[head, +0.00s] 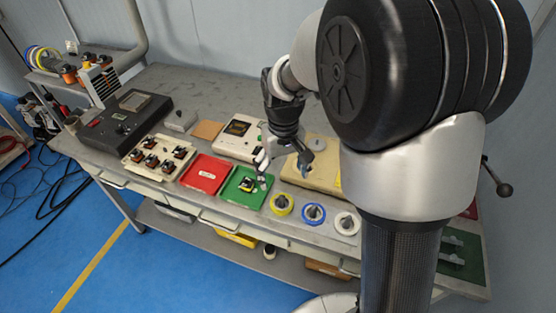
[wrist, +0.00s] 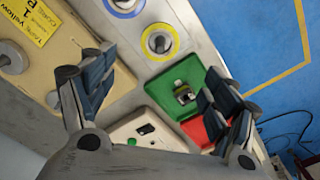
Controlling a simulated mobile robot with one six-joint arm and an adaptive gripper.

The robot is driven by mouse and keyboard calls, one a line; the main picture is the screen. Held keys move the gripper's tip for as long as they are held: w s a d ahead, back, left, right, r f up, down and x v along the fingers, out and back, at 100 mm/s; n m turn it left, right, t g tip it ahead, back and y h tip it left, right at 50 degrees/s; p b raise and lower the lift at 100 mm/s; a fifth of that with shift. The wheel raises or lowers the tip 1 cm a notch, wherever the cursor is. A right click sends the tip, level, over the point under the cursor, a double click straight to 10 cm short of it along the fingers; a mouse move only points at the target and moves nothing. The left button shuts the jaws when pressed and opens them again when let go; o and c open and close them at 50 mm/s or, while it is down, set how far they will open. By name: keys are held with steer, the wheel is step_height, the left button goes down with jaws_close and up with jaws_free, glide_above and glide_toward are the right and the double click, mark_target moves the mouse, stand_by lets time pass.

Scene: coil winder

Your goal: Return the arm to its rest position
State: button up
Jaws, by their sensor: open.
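My gripper (head: 262,172) is open and empty, held above the workbench (head: 205,88) near the green tray (head: 232,196). In the wrist view its two fingers (wrist: 155,105) are spread wide with nothing between them.
A red tray (head: 205,174) is left of the green one. A cream tray with several dark parts (head: 138,160) stands farther left, by a black winder (head: 125,122). Yellow (head: 273,207), blue (head: 305,217) and white (head: 341,228) ringed spools line the front edge. A cream tester box (head: 231,146) stands behind.

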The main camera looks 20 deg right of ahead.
steer(key=s+r+t, duration=0.2)
steer(key=s+r, duration=0.4)
steer(key=s, duration=0.4)
steer(key=s+r+t, duration=0.2)
steer(key=s+r, duration=0.5)
steer(key=s, duration=0.4)
steer(key=shift+s+m+t, duration=0.15)
steer(key=shift+m+t, duration=0.15)
steer(key=shift+m, duration=0.1)
